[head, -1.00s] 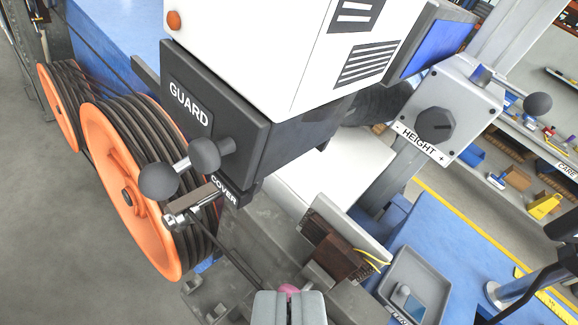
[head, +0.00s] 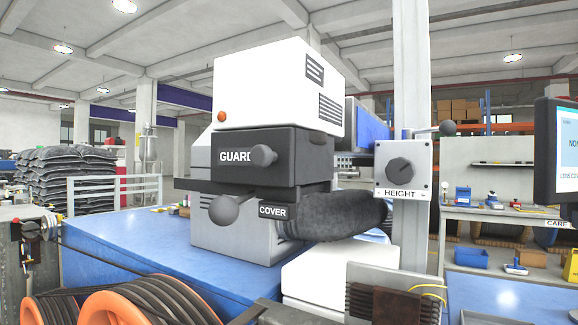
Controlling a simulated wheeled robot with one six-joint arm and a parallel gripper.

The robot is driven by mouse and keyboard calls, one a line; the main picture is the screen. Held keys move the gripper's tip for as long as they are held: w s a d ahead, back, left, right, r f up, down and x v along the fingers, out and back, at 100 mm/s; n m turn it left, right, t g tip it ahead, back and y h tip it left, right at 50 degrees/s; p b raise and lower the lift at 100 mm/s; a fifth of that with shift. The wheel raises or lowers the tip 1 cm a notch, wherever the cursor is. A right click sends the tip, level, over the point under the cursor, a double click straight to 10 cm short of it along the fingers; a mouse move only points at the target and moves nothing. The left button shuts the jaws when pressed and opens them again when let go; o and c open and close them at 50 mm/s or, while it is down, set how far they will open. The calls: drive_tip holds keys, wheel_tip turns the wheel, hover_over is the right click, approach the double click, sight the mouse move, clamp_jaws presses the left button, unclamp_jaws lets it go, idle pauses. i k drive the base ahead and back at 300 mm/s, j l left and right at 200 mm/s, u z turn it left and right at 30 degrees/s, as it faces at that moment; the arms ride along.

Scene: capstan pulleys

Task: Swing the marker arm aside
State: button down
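No part is labelled as the marker arm, so I cannot tell for sure which one it is. A white machine head (head: 275,88) with dark vents sits above a black block marked GUARD (head: 294,158), which has a round grey knob (head: 263,156). Below is a black plate marked COVER (head: 272,212) with a ball-ended lever (head: 226,209) pointing left. A white box marked HEIGHT (head: 402,171) with a dark dial is on a tall pale post (head: 411,100); a ball handle (head: 447,128) sticks out at its upper right. My gripper is out of view.
Orange pulleys (head: 133,306) wound with dark cable stand at the lower left, beside a blue bench top (head: 120,245). A screen (head: 557,150) stands at the right edge. A shelf unit stands behind at right.

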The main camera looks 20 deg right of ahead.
sight(284, 83)
drive_tip(key=j+z, duration=0.1)
drive_tip(key=z, duration=0.35)
drive_tip(key=i+j+z, duration=0.1)
drive_tip(key=z, duration=0.3)
drive_tip(key=j+z, duration=0.2)
drive_tip(key=z, duration=0.25)
drive_tip(key=j+z, duration=0.2)
drive_tip(key=j, duration=0.35)
drive_tip(key=j+z, duration=0.2)
drive_tip(key=j, duration=0.35)
drive_tip(key=k+j+z, duration=0.2)
drive_tip(key=j, duration=0.35)
drive_tip(key=j+z, duration=0.25)
drive_tip(key=j, duration=0.65)
drive_tip(key=k+j, duration=0.15)
drive_tip(key=j, duration=0.15)
